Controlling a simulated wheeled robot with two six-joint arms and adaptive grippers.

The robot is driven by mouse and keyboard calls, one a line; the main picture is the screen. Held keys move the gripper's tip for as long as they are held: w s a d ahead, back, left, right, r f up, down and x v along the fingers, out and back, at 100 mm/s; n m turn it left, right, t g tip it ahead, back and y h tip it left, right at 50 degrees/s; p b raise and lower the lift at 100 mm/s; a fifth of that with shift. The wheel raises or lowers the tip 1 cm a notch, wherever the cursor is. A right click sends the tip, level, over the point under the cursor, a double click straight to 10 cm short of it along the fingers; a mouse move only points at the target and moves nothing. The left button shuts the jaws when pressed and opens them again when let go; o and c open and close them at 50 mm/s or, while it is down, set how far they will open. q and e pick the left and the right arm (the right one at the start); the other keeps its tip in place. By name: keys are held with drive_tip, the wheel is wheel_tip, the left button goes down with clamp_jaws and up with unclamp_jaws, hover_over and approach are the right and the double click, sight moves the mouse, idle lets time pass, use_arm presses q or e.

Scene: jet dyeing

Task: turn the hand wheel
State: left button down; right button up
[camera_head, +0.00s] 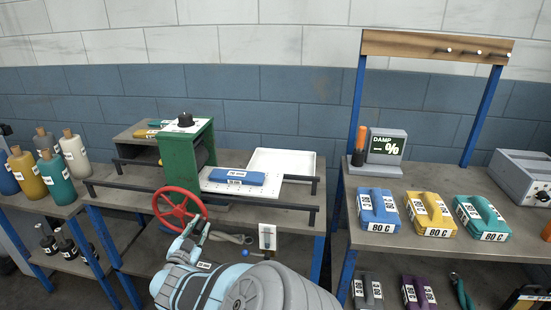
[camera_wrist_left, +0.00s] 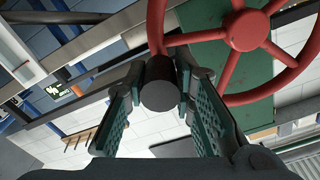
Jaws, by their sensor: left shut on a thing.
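The red hand wheel (camera_head: 161,208) stands at the front left of the green machine (camera_head: 172,160). It shows large in the left wrist view (camera_wrist_left: 247,30), with its spokes and hub. A dark cylindrical handle (camera_wrist_left: 159,92) sticks out from its rim towards the left wrist camera. My left gripper (camera_head: 195,230) is at the lower right of the wheel. In the left wrist view its two fingers lie on either side of the handle, shut on it. In the head view the gripper hides the handle. My right gripper is not in view.
A blue block (camera_head: 236,177) lies on the machine's white plate. A small panel with a lever (camera_head: 267,238) is right of my left gripper. Bottles (camera_head: 75,155) stand on the left shelf. The right table (camera_head: 370,236) carries coloured blocks (camera_head: 430,214) and a damp meter (camera_head: 387,147).

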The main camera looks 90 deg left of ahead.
use_arm(q)
drive_tip(key=shift+a, duration=0.1)
idle(0.4)
drive_tip(key=c, duration=1.3)
unclamp_jaws()
drive_tip(key=shift+s, duration=0.1)
drive_tip(key=shift+c, duration=0.2)
